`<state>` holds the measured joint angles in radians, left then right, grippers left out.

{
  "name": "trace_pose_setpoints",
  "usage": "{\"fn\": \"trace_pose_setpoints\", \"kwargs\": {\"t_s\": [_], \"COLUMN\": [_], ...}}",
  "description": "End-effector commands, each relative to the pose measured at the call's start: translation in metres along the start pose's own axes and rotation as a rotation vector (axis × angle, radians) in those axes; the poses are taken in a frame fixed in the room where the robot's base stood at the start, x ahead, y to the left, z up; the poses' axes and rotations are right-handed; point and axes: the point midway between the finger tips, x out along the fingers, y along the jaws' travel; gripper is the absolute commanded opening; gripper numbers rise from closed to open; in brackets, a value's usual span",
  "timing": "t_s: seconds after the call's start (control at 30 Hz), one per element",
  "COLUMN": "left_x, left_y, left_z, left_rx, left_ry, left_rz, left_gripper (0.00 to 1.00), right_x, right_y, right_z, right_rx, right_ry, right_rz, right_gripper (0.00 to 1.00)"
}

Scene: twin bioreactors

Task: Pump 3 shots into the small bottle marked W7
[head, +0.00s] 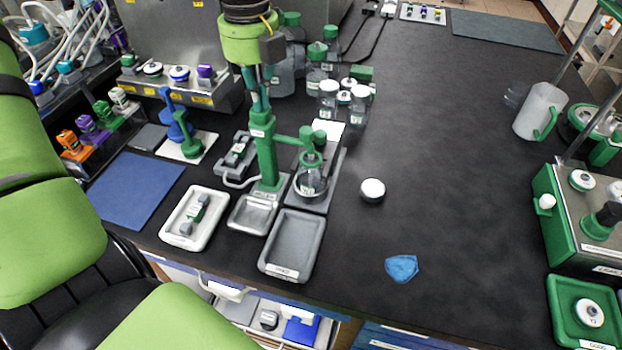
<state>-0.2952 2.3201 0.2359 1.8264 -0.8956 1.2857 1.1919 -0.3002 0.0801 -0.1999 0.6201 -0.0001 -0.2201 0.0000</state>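A green pump stand (266,160) rises from the bench, with a side arm reaching right. A small clear bottle (311,184) stands under that arm on a grey plate, partly hidden by green parts; I cannot read its label. A white round cap (372,189) lies on the bench to its right. My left gripper (259,92) points down at the top of the green stand, below my green wrist. Its fingers blend with the stand, so I cannot tell whether they touch it or are open or shut. My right gripper is not in view.
White-capped bottles (328,98) and green-capped bottles stand behind the pump. Grey trays (290,268) and a white tray (168,236) lie in front. A blue cloth (401,268) lies to the right. A jug (541,112) and green device (568,225) stand far right. The middle right bench is clear.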

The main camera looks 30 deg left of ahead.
Motion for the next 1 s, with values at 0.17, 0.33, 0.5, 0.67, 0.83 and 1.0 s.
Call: {"fn": "trace_pose_setpoints", "kwargs": {"t_s": [0.17, 0.33, 0.5, 0.67, 0.83, 1.0], "left_x": [0.01, 0.009, 0.005, -0.006, -0.019, -0.03], "left_y": [0.0, 0.0, 0.0, 0.001, 0.001, 0.0], "left_z": [-0.001, -0.001, -0.001, -0.001, -0.001, 0.0], "left_rx": [0.0, 0.0, 0.0, 0.0, -0.001, -0.001], "left_ry": [0.002, 0.003, 0.003, 0.002, 0.002, 0.001], "left_rz": [0.002, 0.002, 0.002, 0.002, 0.002, 0.001], "left_gripper": [0.0, 0.0, 0.0, 0.0, 0.0, 0.0], "right_x": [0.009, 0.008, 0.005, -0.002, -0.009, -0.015], "right_y": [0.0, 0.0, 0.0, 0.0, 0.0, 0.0], "right_z": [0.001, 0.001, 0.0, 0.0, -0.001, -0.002], "right_rx": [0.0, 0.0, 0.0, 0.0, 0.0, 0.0], "right_ry": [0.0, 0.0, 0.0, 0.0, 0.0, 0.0], "right_rz": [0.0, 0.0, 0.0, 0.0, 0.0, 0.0], "right_gripper": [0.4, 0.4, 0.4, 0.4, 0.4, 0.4]}}
